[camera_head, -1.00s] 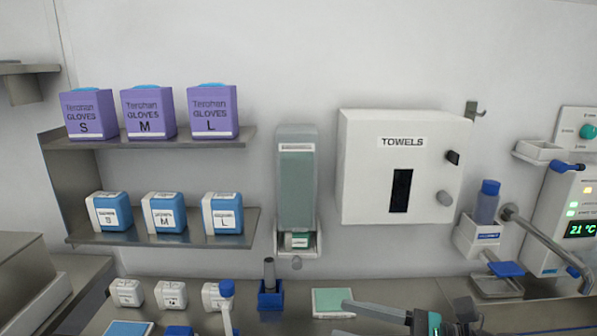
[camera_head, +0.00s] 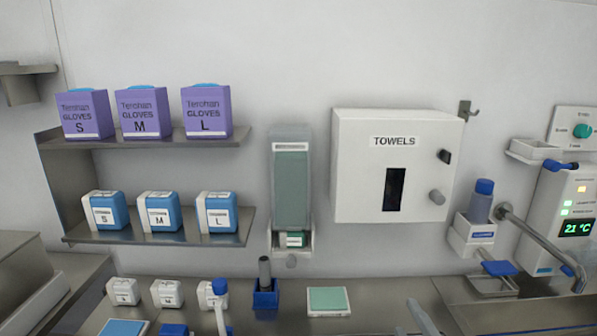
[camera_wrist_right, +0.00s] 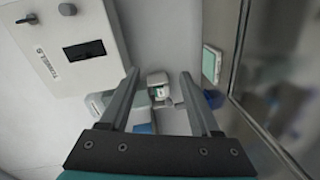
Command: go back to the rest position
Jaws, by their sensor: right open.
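My right gripper (camera_head: 408,316) shows only as finger tips at the bottom edge of the head view, over the counter in front of the towel dispenser. In the right wrist view both fingers (camera_wrist_right: 160,76) stand apart with nothing between them. The gripper is open and empty. The rest of the right arm is out of the head view. My left gripper is not in view.
A white towel dispenser (camera_head: 358,152) hangs on the wall, beside a soap dispenser (camera_head: 291,190). A green pad (camera_head: 328,301) lies left of the gripper. A tap (camera_head: 540,240) and sink are at right. Shelves with glove boxes (camera_head: 207,112) are at left.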

